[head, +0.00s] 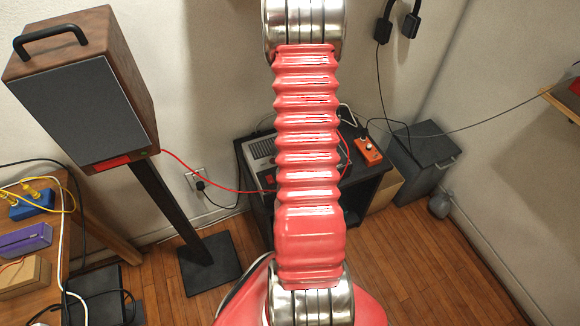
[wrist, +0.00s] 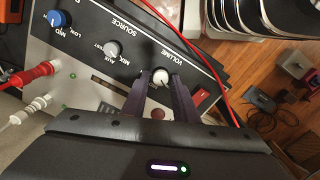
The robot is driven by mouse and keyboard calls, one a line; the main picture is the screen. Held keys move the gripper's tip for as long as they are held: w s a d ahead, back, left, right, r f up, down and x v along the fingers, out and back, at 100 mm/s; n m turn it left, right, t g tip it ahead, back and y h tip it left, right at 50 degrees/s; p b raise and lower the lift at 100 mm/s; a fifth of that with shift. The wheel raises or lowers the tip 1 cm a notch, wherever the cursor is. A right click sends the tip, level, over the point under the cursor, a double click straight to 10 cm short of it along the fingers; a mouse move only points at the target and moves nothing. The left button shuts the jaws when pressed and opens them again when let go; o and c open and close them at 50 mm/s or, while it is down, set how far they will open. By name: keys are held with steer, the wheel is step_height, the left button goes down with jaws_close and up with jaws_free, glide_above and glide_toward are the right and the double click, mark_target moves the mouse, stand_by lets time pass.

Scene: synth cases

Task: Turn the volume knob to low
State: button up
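In the wrist view a dark panel lettered VOLUME (wrist: 176,61) carries a small white volume knob (wrist: 160,77). My gripper (wrist: 161,79) has its two dark fingers apart, one on each side of the knob. The fingertips are close to the knob; I see no clear contact. The knob's pointer and any low mark are too small or hidden to read. In the head view the grey device (head: 262,148) stands on a black cabinet (head: 260,206); my red arm covers its middle, and my gripper is hidden.
A grey SOURCE knob (wrist: 113,49) and a blue knob (wrist: 57,20) sit left of the volume knob. Red plug (wrist: 28,74) and white plug (wrist: 25,116) stick out at left. A red cable (wrist: 205,62) crosses at right. An orange box (head: 367,151) stands on the cabinet.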

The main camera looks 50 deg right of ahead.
steer(key=shift+o, duration=1.3)
steer(key=shift+s, duration=0.1)
step_height(320, 180, up, 14)
steer(key=shift+f, duration=0.15)
steer(key=s+a+r+t, duration=0.1)
steer(key=a+r+t, duration=0.1)
steer(key=a+r, duration=0.5)
steer(key=s+a+r+n+t, duration=0.1)
steer(key=a+r, duration=0.7)
steer(key=a, duration=0.9)
steer(key=a+r+t, duration=0.2)
steer(key=a+r, duration=0.5)
steer(key=a, duration=0.6)
steer(key=shift+s+r+t, duration=0.15)
steer(key=shift+s+t, duration=0.15)
steer(key=shift+s, duration=0.1)
